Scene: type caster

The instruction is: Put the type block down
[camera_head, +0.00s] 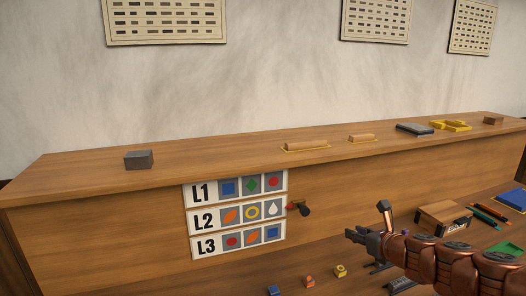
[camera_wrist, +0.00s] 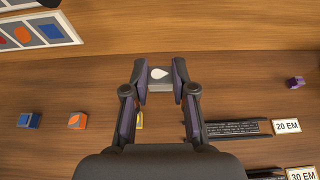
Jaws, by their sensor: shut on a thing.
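In the wrist view my gripper (camera_wrist: 161,84) is shut on a grey type block (camera_wrist: 160,74) with a white drop shape on its top face. The block sits between the two fingertips, and I cannot tell its height above the wooden surface. In the head view my gripper (camera_head: 367,235) shows at the lower right, and the held block is hard to make out there. A blue block (camera_wrist: 33,121), an orange-marked block (camera_wrist: 77,121) and a yellow block (camera_wrist: 139,120), partly hidden behind my finger, stand in a row to the left.
A dark composing stick (camera_wrist: 236,129) lies beside a "20 EM" label (camera_wrist: 286,125). A purple block (camera_wrist: 295,82) lies at the right. The L1 to L3 chart (camera_head: 238,214) is on the upright panel. A wooden box (camera_head: 444,216) stands right of my gripper.

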